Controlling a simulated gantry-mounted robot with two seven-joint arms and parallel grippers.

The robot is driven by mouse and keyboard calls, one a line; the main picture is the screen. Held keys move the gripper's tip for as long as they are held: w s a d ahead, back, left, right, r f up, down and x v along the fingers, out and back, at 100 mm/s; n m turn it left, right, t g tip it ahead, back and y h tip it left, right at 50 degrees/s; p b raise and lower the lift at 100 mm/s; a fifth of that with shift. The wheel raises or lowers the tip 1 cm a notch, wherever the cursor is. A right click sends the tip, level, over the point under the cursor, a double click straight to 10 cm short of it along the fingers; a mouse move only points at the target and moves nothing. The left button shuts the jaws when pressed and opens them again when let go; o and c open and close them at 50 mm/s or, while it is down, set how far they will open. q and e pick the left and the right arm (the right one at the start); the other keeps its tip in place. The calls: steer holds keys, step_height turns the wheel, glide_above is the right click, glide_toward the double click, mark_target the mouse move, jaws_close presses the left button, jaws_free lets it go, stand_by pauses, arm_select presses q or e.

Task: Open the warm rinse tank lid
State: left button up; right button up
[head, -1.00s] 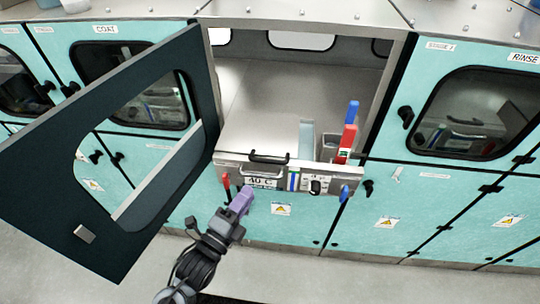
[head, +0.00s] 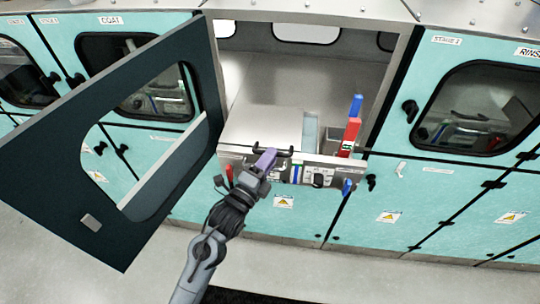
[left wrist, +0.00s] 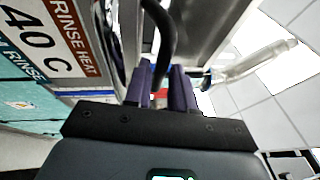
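The warm rinse tank stands inside an open cabinet; its flat grey lid (head: 262,128) lies level, closed. A black bar handle (head: 286,150) is at the lid's front edge; it shows as a dark curved bar in the left wrist view (left wrist: 166,35). The tank's front panel (head: 330,171) carries labels and a knob. My left gripper (head: 266,158), with purple fingers, is at the handle's left part. In the left wrist view the fingers (left wrist: 160,88) stand apart, with the handle reaching down between them; contact is unclear. My right gripper is not in view.
The dark cabinet door (head: 75,150) is swung open at the left, beside my left arm. Blue (head: 357,104) and red (head: 351,134) upright pieces stand at the tank's right. Closed teal cabinets flank both sides. A "RINSE HEAT 40 C" label (left wrist: 50,40) is close to the wrist camera.

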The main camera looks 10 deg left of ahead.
arm_select(q)
steer(key=shift+w+d, duration=0.1)
steer(key=shift+w, duration=0.2)
jaws_close()
steer(key=shift+r, duration=0.1)
